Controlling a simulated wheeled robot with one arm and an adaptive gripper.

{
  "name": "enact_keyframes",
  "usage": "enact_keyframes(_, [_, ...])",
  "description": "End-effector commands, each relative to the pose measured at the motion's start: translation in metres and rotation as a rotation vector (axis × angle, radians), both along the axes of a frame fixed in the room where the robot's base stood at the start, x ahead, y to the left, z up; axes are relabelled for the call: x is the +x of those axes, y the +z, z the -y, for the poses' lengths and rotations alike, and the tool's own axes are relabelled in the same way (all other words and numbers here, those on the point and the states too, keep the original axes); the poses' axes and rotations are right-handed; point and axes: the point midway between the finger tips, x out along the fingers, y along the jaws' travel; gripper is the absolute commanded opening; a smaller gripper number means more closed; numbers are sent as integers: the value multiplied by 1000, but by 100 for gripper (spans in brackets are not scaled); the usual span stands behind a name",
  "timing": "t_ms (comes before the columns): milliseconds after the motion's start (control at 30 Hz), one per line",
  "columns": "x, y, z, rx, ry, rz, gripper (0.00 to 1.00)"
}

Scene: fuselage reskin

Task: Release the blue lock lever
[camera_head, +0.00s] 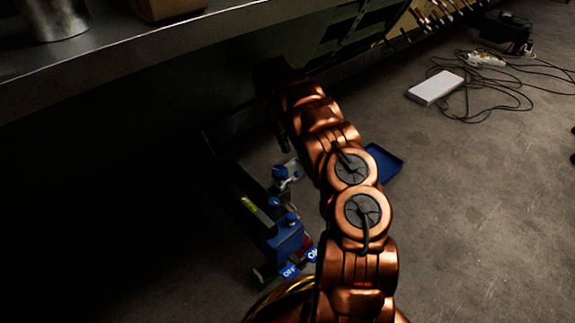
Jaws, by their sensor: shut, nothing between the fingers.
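A blue and dark device (284,240) stands on the floor in shadow, left of my copper-coloured arm. It has blue knob-like parts on top, one of them (286,219) near its front end. Blue labels reading OFF (290,271) and ON sit at its near end, the ON label partly cut off by my arm. I cannot tell which blue part is the lock lever. My gripper (281,138) is a dark shape at the far end of the arm, beyond the device's small metal and blue fitting (286,172). It looks shut and empty; its fingertips are hard to make out.
A dark workbench (130,45) overhangs the upper left, with a metal cylinder (52,18) and a brown box on it. A blue tray-like object (383,164) lies right of my arm. A white box (435,88) and loose cables lie farther right. The lower right floor is clear.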

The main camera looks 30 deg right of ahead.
Motion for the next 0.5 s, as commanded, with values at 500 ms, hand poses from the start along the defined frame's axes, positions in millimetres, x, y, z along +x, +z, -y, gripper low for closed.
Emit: enact_keyframes(500, [3,-8,-9,2,18,-2,0])
